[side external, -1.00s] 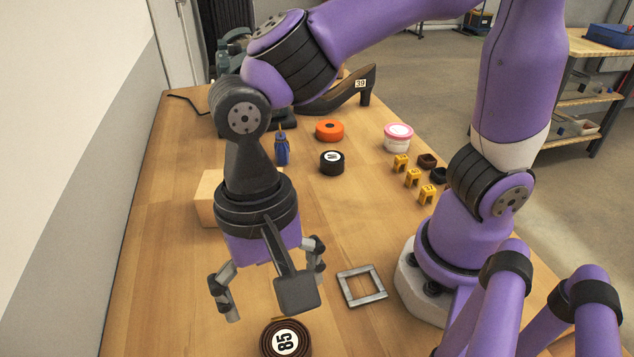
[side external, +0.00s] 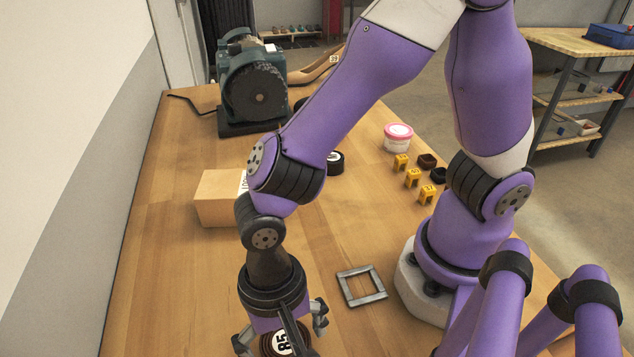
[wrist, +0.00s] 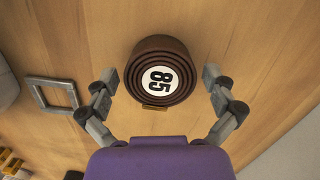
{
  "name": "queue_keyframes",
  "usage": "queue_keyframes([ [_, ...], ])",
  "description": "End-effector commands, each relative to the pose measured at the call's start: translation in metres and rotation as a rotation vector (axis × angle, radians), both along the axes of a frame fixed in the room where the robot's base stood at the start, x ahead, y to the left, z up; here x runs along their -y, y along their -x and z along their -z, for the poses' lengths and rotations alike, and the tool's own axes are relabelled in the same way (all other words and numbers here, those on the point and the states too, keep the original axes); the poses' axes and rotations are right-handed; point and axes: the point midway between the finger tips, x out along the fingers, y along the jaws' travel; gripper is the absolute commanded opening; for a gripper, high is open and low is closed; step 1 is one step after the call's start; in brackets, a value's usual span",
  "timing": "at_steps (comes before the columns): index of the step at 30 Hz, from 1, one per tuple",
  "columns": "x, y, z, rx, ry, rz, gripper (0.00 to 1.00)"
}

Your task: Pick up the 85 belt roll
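The 85 belt roll is a brown coiled belt with a white disc marked 85; it lies on the table at the front in the side view (side external: 270,346), partly hidden by my gripper. In the wrist view the belt roll (wrist: 145,68) lies flat just beyond my fingers, near the middle line. My gripper (wrist: 158,78) is open and empty, its two fingers spread wide to either side of the roll. In the side view my gripper (side external: 281,336) is low over the roll; whether it touches is unclear.
A grey square frame (side external: 343,286) lies right of my gripper. A wooden block (side external: 216,203) stands behind on the left. A grinder-like machine (side external: 249,128), yellow clips (side external: 412,178) and a pink-lidded jar (side external: 397,143) are farther back. The table left of the roll is clear.

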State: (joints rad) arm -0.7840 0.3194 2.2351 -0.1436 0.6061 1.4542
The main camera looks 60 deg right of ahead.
Motion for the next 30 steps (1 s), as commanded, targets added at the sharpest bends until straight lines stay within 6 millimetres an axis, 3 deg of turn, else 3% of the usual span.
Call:
queue_keyframes([
  [1, 0.0, 0.0, 0.0, 0.0, 0.0, 0.0, 0.65],
  [3, 0.0, 0.0, 0.0, 0.0, 0.0, 0.0, 0.33],
  [4, 0.0, 0.0, 0.0, 0.0, 0.0, 0.0, 0.31],
  [16, -0.001, -0.001, -0.006, 0.002, -0.003, -0.001, 0.31],
  [30, 0.0, -0.005, -0.095, 0.003, -0.003, 0.039, 0.31],
])
